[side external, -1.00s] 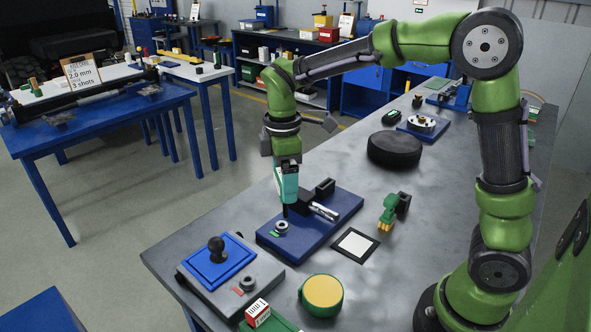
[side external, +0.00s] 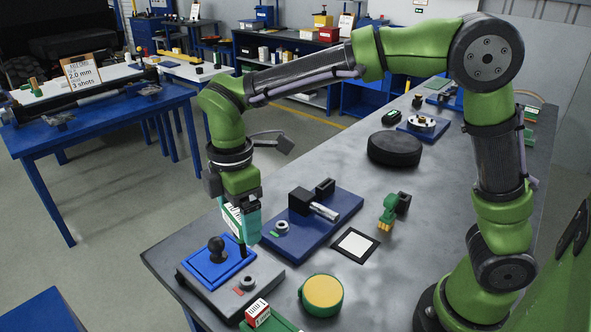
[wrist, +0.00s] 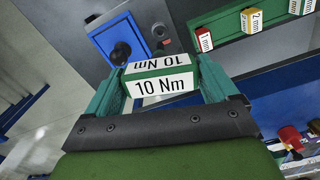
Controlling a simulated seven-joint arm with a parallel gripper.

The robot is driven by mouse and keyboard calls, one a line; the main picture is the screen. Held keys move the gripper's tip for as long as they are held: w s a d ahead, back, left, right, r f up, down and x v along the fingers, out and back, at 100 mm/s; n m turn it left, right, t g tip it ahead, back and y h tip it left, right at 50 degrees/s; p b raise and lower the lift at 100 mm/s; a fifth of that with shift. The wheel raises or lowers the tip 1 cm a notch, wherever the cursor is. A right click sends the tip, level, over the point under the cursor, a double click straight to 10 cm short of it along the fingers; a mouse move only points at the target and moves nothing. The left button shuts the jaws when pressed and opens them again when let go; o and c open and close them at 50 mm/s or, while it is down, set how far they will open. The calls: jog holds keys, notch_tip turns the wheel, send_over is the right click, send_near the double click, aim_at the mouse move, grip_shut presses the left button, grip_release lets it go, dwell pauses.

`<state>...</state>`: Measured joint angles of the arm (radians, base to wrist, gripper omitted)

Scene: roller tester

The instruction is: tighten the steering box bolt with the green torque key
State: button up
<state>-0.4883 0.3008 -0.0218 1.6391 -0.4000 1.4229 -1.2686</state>
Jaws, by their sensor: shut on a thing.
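My gripper (side external: 243,222) is shut on the green torque key (wrist: 162,76), a green block with white faces marked "10 Nm" in the wrist view. In the side view part of its white face shows beside the teal fingers, and a dark tip points down. The gripper is above the grey box near the front left. The blue plate (side external: 335,222) carries a black block, a silver shaft and a round metal bolt head (side external: 281,227) with a green mark beside it. This looks like the steering box. The gripper is left of it and apart from it.
The grey box (side external: 258,279) has a blue pad with a black ball knob (side external: 216,245). A yellow-topped green cylinder (side external: 323,291), a green-and-yellow piece (side external: 388,212), a black-framed white square (side external: 355,244) and a black disc (side external: 394,149) stand on the bench.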

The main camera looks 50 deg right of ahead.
aim_at(245, 257)
jog(key=shift+f, duration=2.75)
jog(key=shift+f, duration=0.25)
jog(key=shift+f, duration=0.85)
jog(key=m, duration=0.4)
jog(key=shift+m, duration=0.5)
jog(key=m, duration=0.3)
jog(key=shift+f, duration=0.1)
jog(key=shift+m, duration=1)
